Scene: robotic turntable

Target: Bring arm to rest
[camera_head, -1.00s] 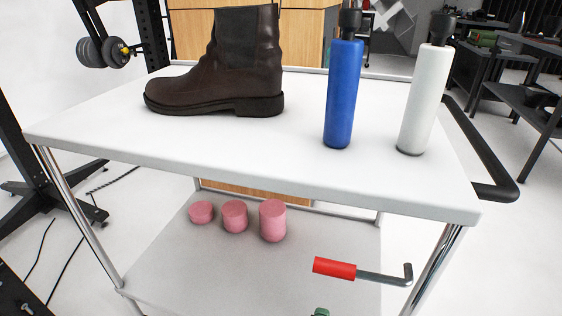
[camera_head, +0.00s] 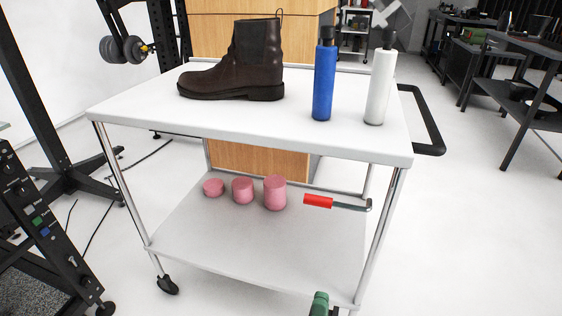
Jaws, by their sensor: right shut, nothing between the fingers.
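No arm of mine shows in full. A small green and dark piece, cut off at the bottom edge in front of the cart's lower shelf, seems to be the tip of my right gripper (camera_head: 319,304). It looks shut with nothing held. My left gripper is out of view.
A white cart (camera_head: 140,118) carries a brown boot (camera_head: 232,75), a blue bottle (camera_head: 323,82) and a white bottle (camera_head: 379,88). Pink cylinders (camera_head: 275,194) stand on its lower shelf. A red-handled crank (camera_head: 319,201) shows at the right. Clear floor lies right of the cart.

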